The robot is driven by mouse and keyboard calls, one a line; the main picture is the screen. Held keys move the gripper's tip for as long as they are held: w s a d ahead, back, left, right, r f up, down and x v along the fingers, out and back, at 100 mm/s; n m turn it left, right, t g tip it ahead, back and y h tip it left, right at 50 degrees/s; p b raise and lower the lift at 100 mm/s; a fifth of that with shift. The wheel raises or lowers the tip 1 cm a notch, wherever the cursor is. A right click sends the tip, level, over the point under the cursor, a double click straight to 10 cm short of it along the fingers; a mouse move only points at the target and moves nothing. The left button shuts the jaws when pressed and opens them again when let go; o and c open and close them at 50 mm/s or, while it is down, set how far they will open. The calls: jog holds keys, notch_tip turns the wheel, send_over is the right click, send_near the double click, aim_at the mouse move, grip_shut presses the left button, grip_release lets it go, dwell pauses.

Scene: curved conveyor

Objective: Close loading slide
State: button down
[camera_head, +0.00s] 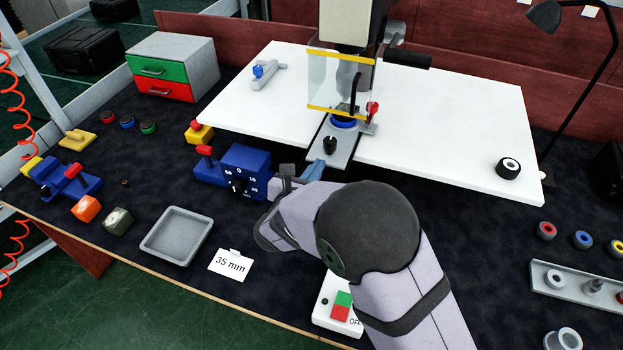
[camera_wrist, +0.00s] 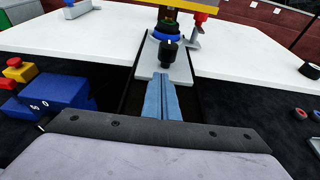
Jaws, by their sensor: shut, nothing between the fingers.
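The loading slide (camera_head: 345,147) is a grey plate with a black upright knob (camera_head: 330,145), sticking out toward me from below the clear, yellow-edged guard (camera_head: 325,78). A blue ring (camera_head: 344,121) sits on the plate behind the knob. In the wrist view the slide (camera_wrist: 150,62) lies straight ahead, with its knob (camera_wrist: 168,54) near the plate's front end. My gripper (camera_head: 315,166) has light blue fingers pressed together and empty. In the wrist view the fingertips (camera_wrist: 160,78) point at the slide's front end, just short of the knob. Whether they touch the plate is unclear.
A blue block with a dial (camera_head: 243,172) stands close left of my gripper. The white board (camera_head: 450,120) lies on both sides of the slide. A grey tray (camera_head: 177,236), a 35 mm card (camera_head: 231,264) and a switch box (camera_head: 338,306) lie nearer the table's front edge.

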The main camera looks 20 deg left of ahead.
jog(key=f+b+v, duration=0.1)
jog(key=b+v, duration=0.1)
jog(key=v, duration=1.1)
jog(key=shift+s+b, duration=0.35)
jog(key=shift+s, duration=0.05)
jog(key=w+d+f+m+g+h, duration=0.1)
jog(key=d+f+m+g+h, duration=0.4)
jog(key=d, duration=0.7)
jog(key=d+m+g+h, duration=0.1)
jog(key=d+m+g, duration=0.1)
jog(key=d+m, duration=0.7)
jog(key=s+d+f+m+g+y+p, duration=0.1)
jog(key=s+d+f+m+g+y, duration=0.1)
jog(key=s+d+m, duration=0.4)
jog(key=s+d+f+m+g+y+p, duration=0.1)
jog(key=s+d+m+g+y, duration=0.3)
jog(key=m, duration=1.2)
jog(key=s+d+f+g, duration=0.1)
jog(key=d, duration=0.1)
jog(key=shift+s+d+g, duration=0.3)
jog(key=shift+s+d, duration=0.1)
